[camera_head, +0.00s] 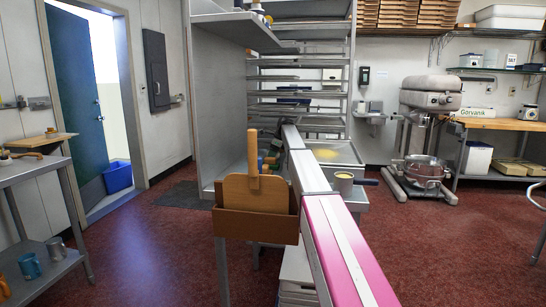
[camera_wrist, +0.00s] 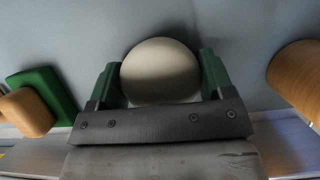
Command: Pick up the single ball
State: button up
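A pale, smooth ball (camera_wrist: 160,70) sits between the two green fingers of my gripper (camera_wrist: 161,72) in the wrist view. One finger stands close along its left side and one along its right. The fingers look near or against the ball, but I cannot tell whether they press on it. The ball's lower edge is next to the dark palm bar. I cannot tell whether the ball rests on the grey surface (camera_wrist: 240,30) behind it. In the head view the gripper and ball cannot be made out clearly.
In the wrist view a green and wooden item (camera_wrist: 45,90) lies left, and a round wooden object (camera_wrist: 300,75) right. In the head view a wooden board (camera_head: 255,192) in a brown holder (camera_head: 257,225) stands before the work area. A pot (camera_head: 343,184) stands right of my arm.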

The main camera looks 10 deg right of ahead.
jog(key=shift+r, duration=0.1)
jog(key=shift+r, duration=0.5)
jog(key=r, duration=0.1)
jog(key=a+r, duration=0.1)
jog(key=r, duration=0.1)
jog(key=shift+s+a+r, duration=0.25)
jog(key=shift+s+r, duration=0.05)
jog(key=shift+r, duration=0.1)
jog(key=s+a+r, duration=0.3)
jog(key=a+r, duration=0.3)
jog(key=a, duration=0.3)
jog(key=shift+s+a, duration=0.15)
jog(key=shift+a, duration=0.1)
jog(key=shift+r, duration=0.15)
notch_tip(320, 180, up, 5)
jog(key=shift+f, duration=0.1)
